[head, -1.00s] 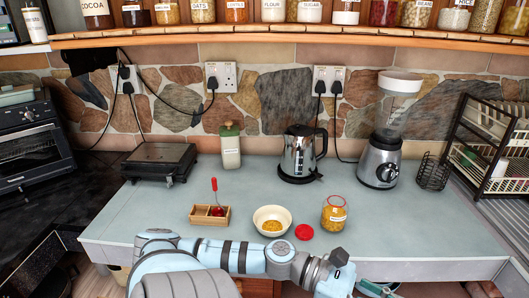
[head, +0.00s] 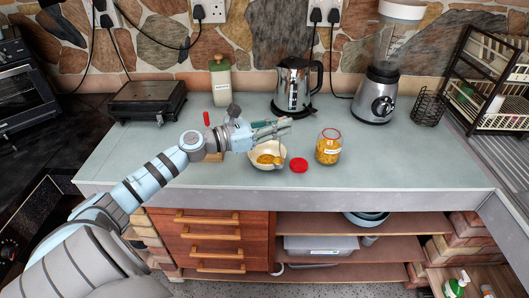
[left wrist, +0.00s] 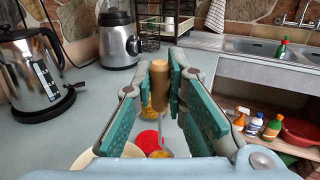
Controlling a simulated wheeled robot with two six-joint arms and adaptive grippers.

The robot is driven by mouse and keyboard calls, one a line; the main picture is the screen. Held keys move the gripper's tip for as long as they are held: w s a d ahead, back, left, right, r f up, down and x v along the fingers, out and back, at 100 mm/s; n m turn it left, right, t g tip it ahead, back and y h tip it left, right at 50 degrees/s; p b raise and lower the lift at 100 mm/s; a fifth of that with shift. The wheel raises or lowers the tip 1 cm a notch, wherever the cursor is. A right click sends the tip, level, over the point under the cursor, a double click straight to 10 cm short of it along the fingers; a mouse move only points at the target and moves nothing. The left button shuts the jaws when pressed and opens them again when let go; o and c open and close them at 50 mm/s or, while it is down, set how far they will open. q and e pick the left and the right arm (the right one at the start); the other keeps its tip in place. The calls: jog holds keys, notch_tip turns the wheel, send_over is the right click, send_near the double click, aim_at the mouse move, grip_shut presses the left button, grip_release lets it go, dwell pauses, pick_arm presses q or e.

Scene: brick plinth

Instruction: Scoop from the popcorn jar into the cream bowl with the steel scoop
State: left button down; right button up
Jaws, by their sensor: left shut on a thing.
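My left gripper (head: 285,128) is above the cream bowl (head: 253,163). In the left wrist view its fingers (left wrist: 160,88) are shut on the tan handle of the steel scoop (left wrist: 159,75). The scoop's thin shaft runs down from the handle; yellow popcorn shows at its lower end, partly hidden by my gripper body. The bowl holds some yellow popcorn, and my gripper covers its far side. The popcorn jar (head: 328,150), open with a red rim and yellow contents, stands upright right of the bowl. My right gripper is not in view.
A red lid (head: 299,166) lies between bowl and jar. A wooden box (head: 214,157) with a red-handled tool is left of the bowl, partly behind my arm. A kettle (head: 292,88), blender (head: 376,98) and green-topped bottle (head: 221,85) stand behind.

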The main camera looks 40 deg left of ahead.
pick_arm(q)
jog(key=w+a+n+t+y, duration=0.1)
jog(key=w+a+n+y, duration=0.1)
jog(key=a, duration=0.7)
jog(key=shift+w+r+y, duration=0.15)
jog(key=shift+w+y, duration=0.65)
jog(key=shift+w, duration=0.15)
jog(key=shift+d, duration=0.1)
